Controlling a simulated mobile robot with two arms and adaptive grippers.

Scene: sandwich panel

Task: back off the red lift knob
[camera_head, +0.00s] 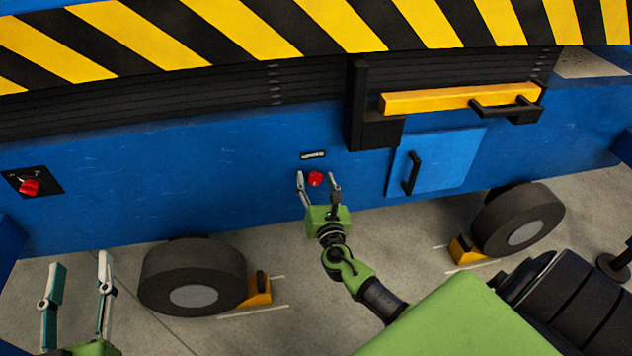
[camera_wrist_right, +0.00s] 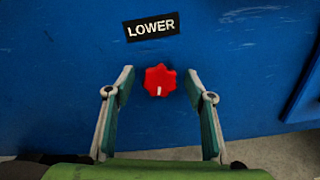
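A red knob (camera_head: 316,178) sits on the blue side panel under a small black label. In the right wrist view the red knob (camera_wrist_right: 160,80) has a lobed rim and a white mark pointing down, and the label (camera_wrist_right: 152,27) reads LOWER. My right gripper (camera_head: 319,177) is open with its fingers either side of this knob; in the wrist view a gap shows between the knob and each finger (camera_wrist_right: 160,82). Another red knob (camera_head: 29,187) sits on a black plate at the far left of the panel. My left gripper (camera_head: 79,262) is open and empty at the lower left.
A light blue door (camera_head: 440,160) with a black handle is right of the knob. A yellow bar (camera_head: 450,98) is above it, below a striped yellow and black edge (camera_head: 300,30). Two wheels (camera_head: 192,275) with yellow chocks (camera_head: 258,290) stand on the grey floor.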

